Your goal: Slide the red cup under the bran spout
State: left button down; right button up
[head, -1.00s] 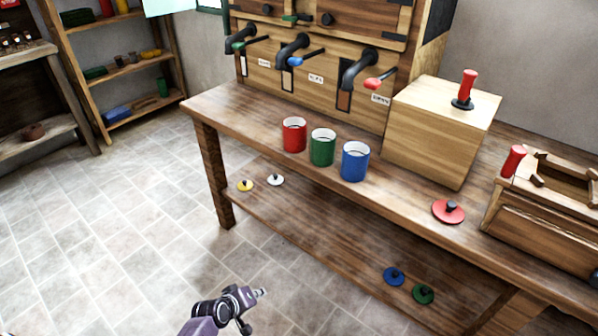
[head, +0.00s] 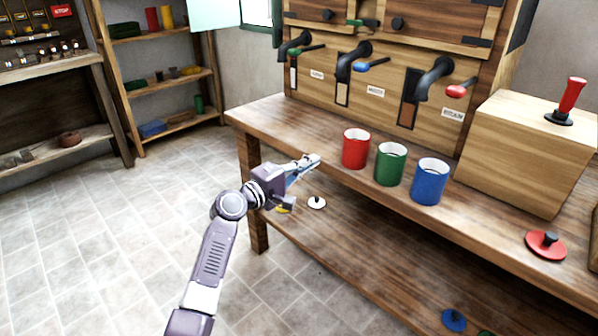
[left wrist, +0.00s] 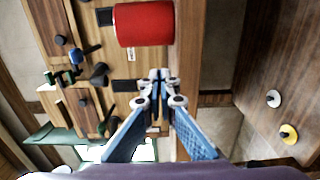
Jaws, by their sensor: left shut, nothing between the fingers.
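The red cup (head: 355,151) stands upright near the front edge of the bench (head: 268,116), at the left end of a row of three cups. It also shows in the left wrist view (left wrist: 144,24), lying sideways in that picture. The rightmost spout (head: 433,77), with a red handle, has a small label beside it that appears to read BRAN. The red cup stands in front and to the left of it. My left gripper (head: 313,160) is shut and empty, just left of the red cup and apart from it. Its closed tips show in the left wrist view (left wrist: 160,76). My right gripper is not in view.
The green cup (head: 390,164) and blue cup (head: 430,182) stand close on the red cup's right. A wooden box (head: 520,150) with a red lever is farther right, and a red lid (head: 546,245) lies in front of it. The bench top behind the cups is clear.

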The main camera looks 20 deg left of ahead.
aim_at(354, 162)
pick_arm(q)
jog(key=w+d, duration=0.3)
jog(key=shift+w+d, duration=0.55)
jog(key=shift+d, duration=0.2)
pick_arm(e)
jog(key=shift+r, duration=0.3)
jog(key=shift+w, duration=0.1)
pick_arm(q)
jog(key=shift+w+d, duration=0.1)
jog(key=shift+d, duration=0.25)
jog(key=w+d, duration=0.1)
jog(key=d, duration=0.1)
jog(key=w+d, duration=0.1)
jog(key=d, duration=0.1)
jog(key=w+d, duration=0.1)
jog(key=d, duration=0.1)
jog(key=shift+d+p, duration=0.15)
jog(key=shift+p, duration=0.25)
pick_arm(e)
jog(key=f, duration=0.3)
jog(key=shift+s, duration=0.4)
